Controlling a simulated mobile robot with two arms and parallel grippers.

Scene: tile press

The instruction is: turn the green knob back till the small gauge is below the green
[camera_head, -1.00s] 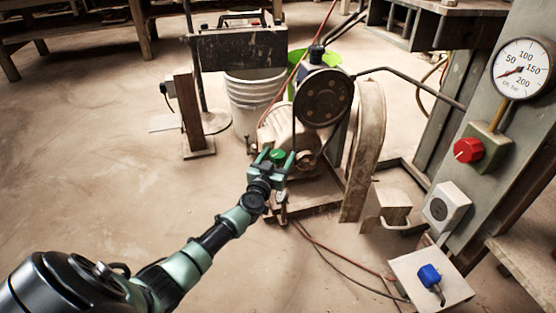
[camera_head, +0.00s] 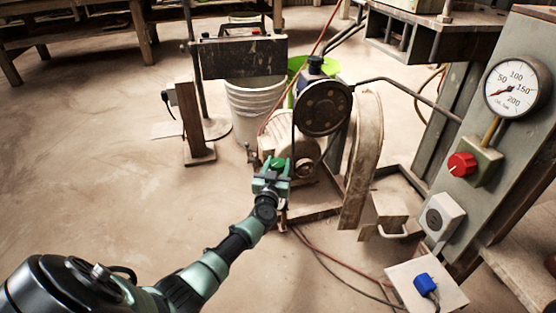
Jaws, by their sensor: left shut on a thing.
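The green knob (camera_head: 277,163) sits low on the pump unit, in front of the motor. My left gripper (camera_head: 274,168) is shut on it; its green fingers and the knob partly merge at this size. My left arm reaches in from the lower left. I cannot make out the small gauge; the gripper and wrist cover part of the area around the knob. My right gripper is out of view.
A large white gauge (camera_head: 514,89) is on the grey post at right, above a red knob (camera_head: 462,164). A belt wheel (camera_head: 323,108) and curved guard (camera_head: 362,160) stand right of the gripper. A white bucket (camera_head: 252,106) stands behind. Cables cross the floor.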

